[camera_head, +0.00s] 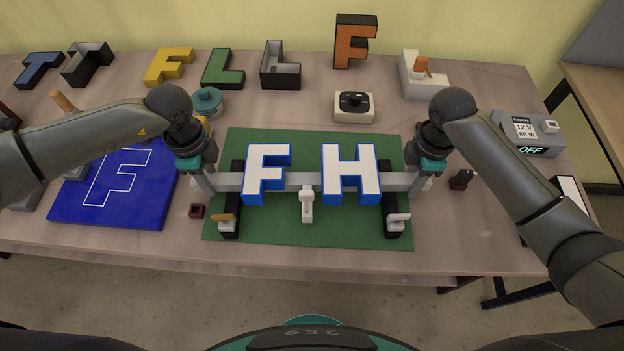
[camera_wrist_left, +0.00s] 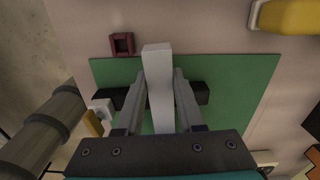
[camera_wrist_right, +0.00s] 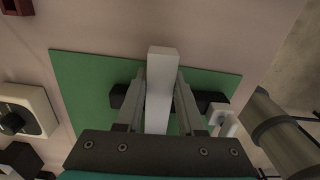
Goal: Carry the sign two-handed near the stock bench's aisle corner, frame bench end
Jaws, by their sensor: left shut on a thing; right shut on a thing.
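The sign is a light grey bar with white, blue-edged letters F (camera_head: 266,174) and H (camera_head: 350,174) on it. It lies across two black clamp supports, left (camera_head: 231,200) and right (camera_head: 391,200), on a green mat (camera_head: 300,236). My left gripper (camera_head: 208,182) is shut on the bar's left end (camera_wrist_left: 159,80). My right gripper (camera_head: 422,183) is shut on its right end (camera_wrist_right: 160,75). I cannot tell whether the bar touches the supports. A bench corner at the right (camera_head: 590,80) belongs to another table; I cannot tell if it is the stock bench.
A blue board (camera_head: 75,205) with a white F outline lies left of the mat. A power supply (camera_head: 530,132) reading OFF stands at the right. Several loose letters, such as the orange F (camera_head: 354,42), line the back. The table's front strip is mostly clear.

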